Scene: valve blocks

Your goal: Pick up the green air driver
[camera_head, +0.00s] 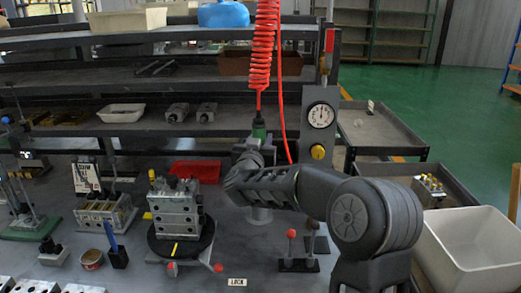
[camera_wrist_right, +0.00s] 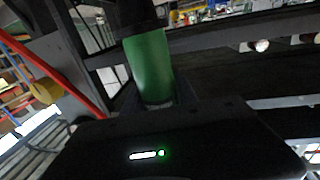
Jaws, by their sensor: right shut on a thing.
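The green air driver (camera_head: 259,129) hangs upright below a coiled red air hose, behind the valve block. My right gripper (camera_head: 254,146) is around it and shut on it. In the right wrist view, the driver's green body (camera_wrist_right: 149,65) stands at the gripper, with its dark upper part running out of the top of the picture. The driver's lower end is hidden by my gripper and wrist. My left gripper is in neither view.
A metal valve block (camera_head: 176,213) stands on a round black turntable (camera_head: 160,246) left of my right arm. A red-knobbed lever stand (camera_head: 291,252) is near the front. A pressure gauge (camera_head: 320,115) is on a post behind. A white bin (camera_head: 470,250) stands at right.

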